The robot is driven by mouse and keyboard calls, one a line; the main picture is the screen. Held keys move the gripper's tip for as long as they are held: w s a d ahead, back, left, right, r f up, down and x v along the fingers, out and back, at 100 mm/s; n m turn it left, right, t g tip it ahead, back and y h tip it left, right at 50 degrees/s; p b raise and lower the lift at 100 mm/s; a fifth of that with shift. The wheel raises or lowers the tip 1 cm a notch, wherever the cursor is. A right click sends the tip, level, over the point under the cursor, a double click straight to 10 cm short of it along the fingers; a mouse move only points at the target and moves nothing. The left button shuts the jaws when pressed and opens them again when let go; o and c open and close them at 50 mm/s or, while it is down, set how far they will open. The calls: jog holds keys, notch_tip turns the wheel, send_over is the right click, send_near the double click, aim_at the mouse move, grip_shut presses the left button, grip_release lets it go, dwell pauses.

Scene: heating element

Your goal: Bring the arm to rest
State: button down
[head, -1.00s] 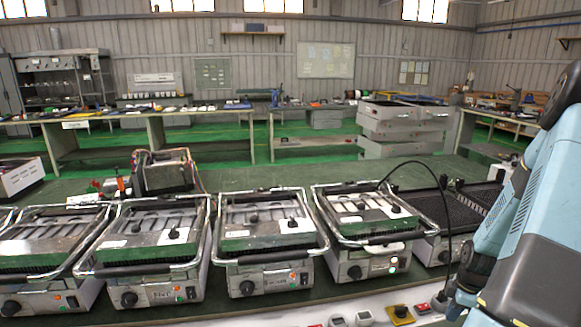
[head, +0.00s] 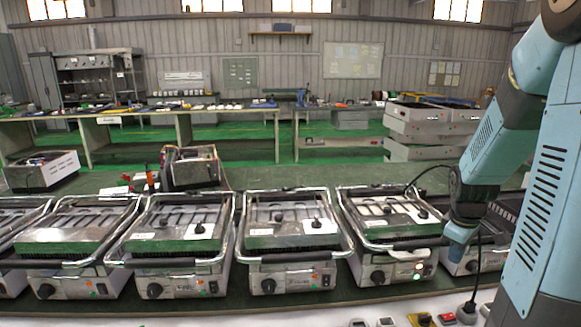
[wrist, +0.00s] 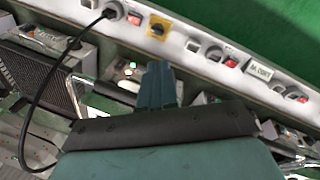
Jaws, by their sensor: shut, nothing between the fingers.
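My arm, pale blue with black joints, fills the right side of the head view. My gripper (head: 461,238) points down near the front right of a contact grill (head: 392,215). In the wrist view the two blue fingers of my gripper (wrist: 157,85) are together, with nothing between them. A black plug (head: 466,312) with a cable sits at the white socket strip at the front. The plug also shows in the wrist view (wrist: 112,10), apart from the fingers. I cannot tell whether the fingertips touch the grill.
Several grills stand in a row, such as this one (head: 288,235). The socket strip (wrist: 185,45) carries a yellow switch (wrist: 158,27) and red switches. An open device (head: 190,166) stands behind the grills. The green bench behind them has free room.

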jog(key=s+a+r+m+t+y, duration=0.1)
jog(key=s+a+r+m+t, duration=0.3)
jog(key=s+a+r, duration=1.1)
jog(key=a+r+m, duration=0.3)
jog(key=shift+a+r+y, duration=0.2)
jog(key=shift+r+y, duration=0.1)
